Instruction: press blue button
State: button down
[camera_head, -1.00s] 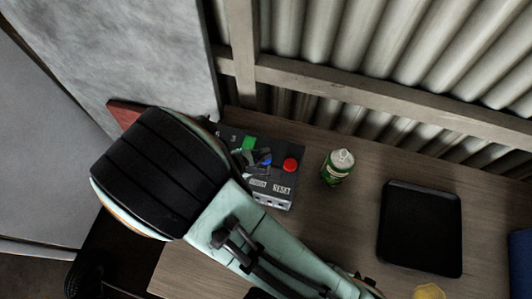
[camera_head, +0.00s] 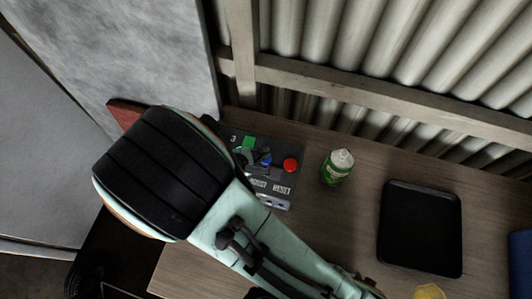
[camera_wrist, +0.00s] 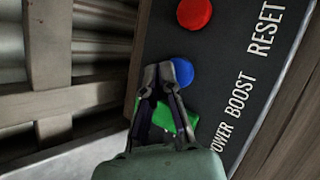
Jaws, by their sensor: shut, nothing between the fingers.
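The blue button (camera_wrist: 183,70) sits on a dark control panel (camera_head: 287,179) between a green button (camera_head: 249,143) and a red button (camera_head: 290,165). In the head view the blue button (camera_head: 266,157) is partly hidden by my gripper. My gripper (camera_wrist: 166,69) is shut and empty, its fingertips over or beside the near edge of the blue button in the wrist view. I cannot tell whether they touch it. The gripper (camera_head: 262,160) also shows over the panel in the head view. The red button (camera_wrist: 194,13) and part of the green button (camera_wrist: 175,116) show in the wrist view.
A green can (camera_head: 337,167) stands right of the panel. A black tray (camera_head: 420,267) lies further right, with a yellow object (camera_head: 429,292) at the bottom edge. A corrugated wall with wooden beams (camera_head: 340,88) rises behind the table. Bare table lies between can and tray.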

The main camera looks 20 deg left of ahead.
jog(key=shift+r, duration=0.3)
jog(key=shift+r, duration=3)
